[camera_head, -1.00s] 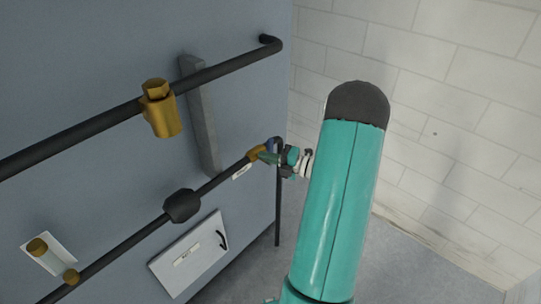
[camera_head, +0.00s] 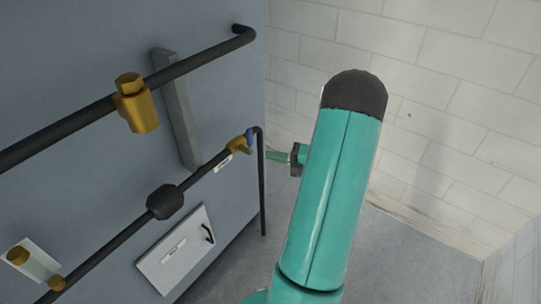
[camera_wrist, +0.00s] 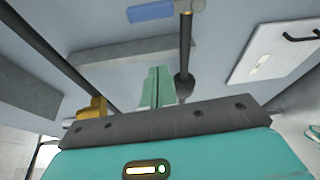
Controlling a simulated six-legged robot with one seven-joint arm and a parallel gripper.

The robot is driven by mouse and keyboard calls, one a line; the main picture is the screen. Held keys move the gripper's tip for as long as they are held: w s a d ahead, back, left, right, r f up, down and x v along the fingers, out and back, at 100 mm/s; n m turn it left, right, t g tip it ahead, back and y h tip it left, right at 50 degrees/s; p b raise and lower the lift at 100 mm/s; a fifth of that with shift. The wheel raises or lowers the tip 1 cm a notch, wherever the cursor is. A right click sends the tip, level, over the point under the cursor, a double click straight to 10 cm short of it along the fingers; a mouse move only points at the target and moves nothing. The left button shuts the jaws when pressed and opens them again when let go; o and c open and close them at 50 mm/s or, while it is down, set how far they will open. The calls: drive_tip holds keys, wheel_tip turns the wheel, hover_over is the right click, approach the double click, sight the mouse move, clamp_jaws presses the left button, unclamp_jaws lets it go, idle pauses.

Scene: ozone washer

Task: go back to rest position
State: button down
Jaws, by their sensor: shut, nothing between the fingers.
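My gripper (camera_head: 278,156) shows in the head view as a small teal tip left of my big teal arm link. It points left, toward the brass valve with a blue handle (camera_head: 247,141) at the end of the lower pipe, with a gap between them. In the wrist view my gripper's fingers (camera_wrist: 157,86) are together, with nothing between them. The blue handle (camera_wrist: 151,11) lies beyond them at the top. My arm link hides part of the wrist in the head view.
The blue-grey washer panel (camera_head: 100,70) carries an upper black pipe (camera_head: 195,62) with a brass fitting (camera_head: 137,103), a lower pipe with a dark round part (camera_head: 165,202), and a white hatch (camera_head: 178,250). A tiled wall (camera_head: 450,110) stands at the right. Floor (camera_head: 400,260) shows clear between.

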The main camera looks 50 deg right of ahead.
idle(0.4)
drive_tip(key=w+a+r+n+g+y, duration=0.1)
drive_tip(key=a+r+n+g, duration=0.25)
drive_tip(key=a+n, duration=0.4)
drive_tip(key=w+a+r+n+g+y, duration=0.1)
drive_tip(key=a+r+n+g, duration=0.25)
drive_tip(key=a+n, duration=0.45)
drive_tip(key=w+a+r+n+g+y, duration=0.1)
drive_tip(key=w+a+r+n+g, duration=0.1)
drive_tip(key=a+n+g, duration=0.6)
drive_tip(key=s+a+r+n+t+h, duration=0.2)
drive_tip(key=s+a+r+n+h, duration=0.2)
drive_tip(key=a+n, duration=0.3)
drive_tip(key=s+a+r+n+t+h, duration=0.2)
drive_tip(key=s+a+r+n+h, duration=0.3)
drive_tip(key=n, duration=1.3)
drive_tip(key=s+a, duration=0.1)
drive_tip(key=a, duration=0.1)
drive_tip(key=shift+s+a, duration=0.15)
drive_tip(key=shift+a, duration=0.25)
drive_tip(key=shift+a+n, duration=0.2)
drive_tip(key=shift+n, duration=0.05)
